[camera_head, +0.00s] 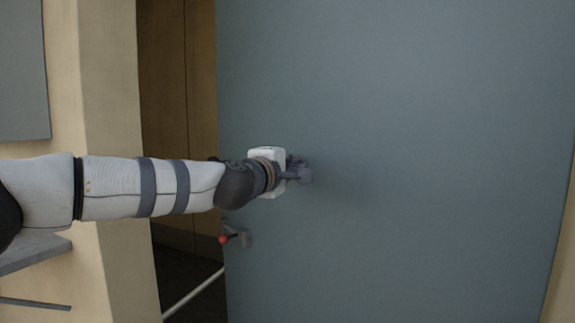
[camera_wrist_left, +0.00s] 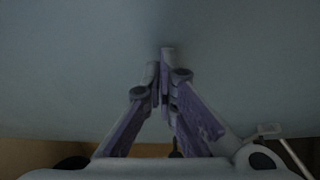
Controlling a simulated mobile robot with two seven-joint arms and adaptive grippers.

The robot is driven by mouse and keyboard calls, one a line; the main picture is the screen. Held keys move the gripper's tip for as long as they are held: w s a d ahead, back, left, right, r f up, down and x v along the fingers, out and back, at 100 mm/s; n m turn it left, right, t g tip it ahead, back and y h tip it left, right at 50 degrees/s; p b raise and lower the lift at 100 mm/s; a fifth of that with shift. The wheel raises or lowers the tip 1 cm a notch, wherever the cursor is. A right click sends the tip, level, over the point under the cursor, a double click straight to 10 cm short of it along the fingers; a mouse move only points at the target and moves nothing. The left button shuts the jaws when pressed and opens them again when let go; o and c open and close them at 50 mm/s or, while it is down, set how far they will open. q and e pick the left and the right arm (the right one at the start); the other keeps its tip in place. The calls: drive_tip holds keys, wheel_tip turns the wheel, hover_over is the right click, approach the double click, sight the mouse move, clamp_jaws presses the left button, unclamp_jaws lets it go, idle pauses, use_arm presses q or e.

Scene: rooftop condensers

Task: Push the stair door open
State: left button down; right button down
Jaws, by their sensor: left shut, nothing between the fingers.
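The stair door (camera_head: 430,130) is a large flat blue-grey panel filling the middle and right of the head view. A dark gap shows between its left edge and the door frame, so it stands partly open. My left arm reaches in from the left, and my left gripper (camera_head: 303,174) is at the door's face, near its left edge. In the left wrist view the gripper's fingers (camera_wrist_left: 165,75) are closed together and empty, pointing at the door surface (camera_wrist_left: 70,70). Whether the tips touch it I cannot tell. A handle with a red knob (camera_head: 224,239) sits below the gripper at the door's edge. My right gripper is not in view.
A beige wall and door jamb (camera_head: 108,100) stand left of the opening. Through the gap a brown interior wall (camera_head: 165,90) and a pale slanting rail (camera_head: 193,293) show. A grey ledge (camera_head: 35,250) is at the lower left, behind my arm.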

sight(305, 160)
use_arm(q)
drive_tip(key=w+d, duration=0.2)
drive_tip(key=w, duration=0.1)
drive_tip(key=shift+d, duration=0.35)
idle(0.4)
